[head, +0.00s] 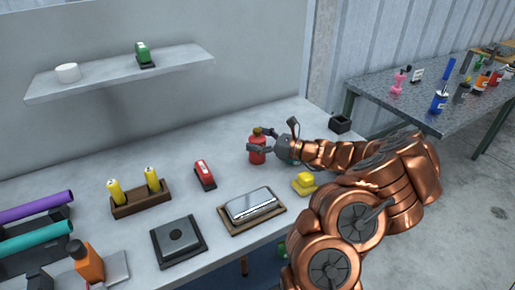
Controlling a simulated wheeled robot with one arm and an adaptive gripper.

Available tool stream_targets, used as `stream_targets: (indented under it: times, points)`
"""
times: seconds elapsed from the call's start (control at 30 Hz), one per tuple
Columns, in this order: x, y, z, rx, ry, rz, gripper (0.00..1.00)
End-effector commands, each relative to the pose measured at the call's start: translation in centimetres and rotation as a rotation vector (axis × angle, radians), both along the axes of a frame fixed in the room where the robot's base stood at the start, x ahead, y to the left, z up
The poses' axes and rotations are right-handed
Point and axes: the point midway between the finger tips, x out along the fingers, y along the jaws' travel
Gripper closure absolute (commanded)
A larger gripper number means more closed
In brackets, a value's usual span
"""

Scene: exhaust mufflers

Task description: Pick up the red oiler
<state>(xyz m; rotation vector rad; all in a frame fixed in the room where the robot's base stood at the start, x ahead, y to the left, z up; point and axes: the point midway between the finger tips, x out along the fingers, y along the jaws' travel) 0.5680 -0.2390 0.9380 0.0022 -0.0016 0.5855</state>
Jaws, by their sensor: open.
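The red oiler (257,155), a small red can with a brownish top, stands upright on the grey workbench (185,150) toward the back right. My gripper (259,139) is at the oiler, reaching in from the right. Its dark fingers are open and lie in front of and beside the upper part of the can. I cannot tell whether they touch it. The fingers partly cover the oiler.
A red stapler-like object (204,174), a yellow object (304,183) and a wooden tray with a silver case (251,206) lie nearby. A rack with two yellow cylinders (141,201) stands left. A black box (340,123) sits at the right; a shelf (110,80) hangs above.

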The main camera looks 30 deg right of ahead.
Motion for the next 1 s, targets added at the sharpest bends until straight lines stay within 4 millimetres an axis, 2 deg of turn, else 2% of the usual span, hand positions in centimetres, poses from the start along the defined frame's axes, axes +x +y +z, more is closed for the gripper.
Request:
stream_targets:
  times: [0.1, 0.77, 1.0]
  points:
    - [-0.02, -0.01, -0.01, 0.000, 0.000, 0.000, 0.12]
    - [-0.03, -0.02, -0.01, 0.000, 0.000, 0.000, 0.81]
    - [-0.03, -0.02, 0.03, 0.000, 0.000, 0.000, 0.83]
